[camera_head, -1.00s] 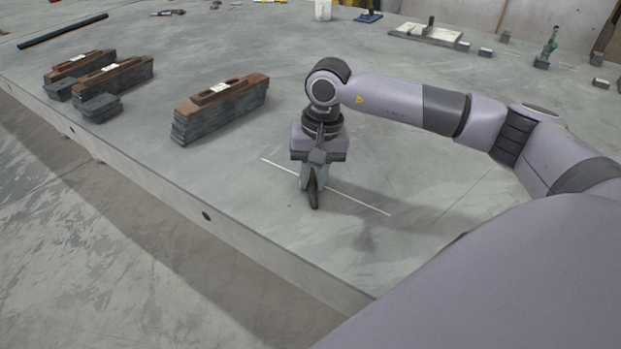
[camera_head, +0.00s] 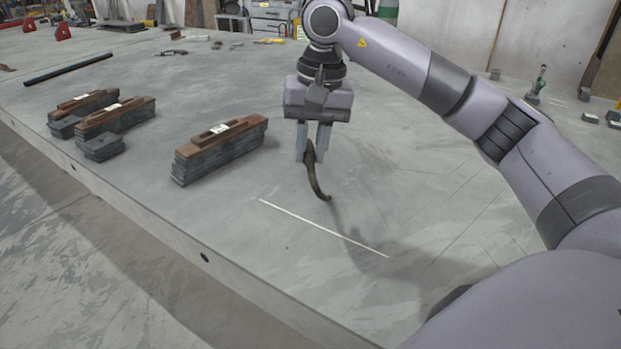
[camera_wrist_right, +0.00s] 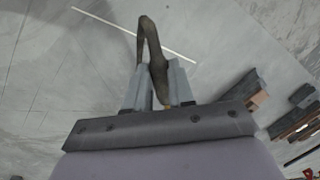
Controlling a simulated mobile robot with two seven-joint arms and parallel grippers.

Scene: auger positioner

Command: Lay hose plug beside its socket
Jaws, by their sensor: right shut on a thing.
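A dark brown, curved, hose-like piece, probably the hose plug (camera_head: 318,182), hangs from my right gripper (camera_head: 313,148). The fingers are shut on its upper end. Its lower end bends to the right in the head view, clear of the grey table. In the right wrist view the piece (camera_wrist_right: 151,40) sticks out past the fingertips (camera_wrist_right: 155,85), partly hidden between the fingers. I cannot make out its socket in either view. My left gripper is not in view.
A thin white line (camera_head: 322,227) marks the grey table (camera_head: 240,235). Stacks of dark plates with brown tops (camera_head: 222,150) (camera_head: 115,115) stand to the left. A dark bar (camera_head: 68,69) lies behind them. The table's near middle is clear.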

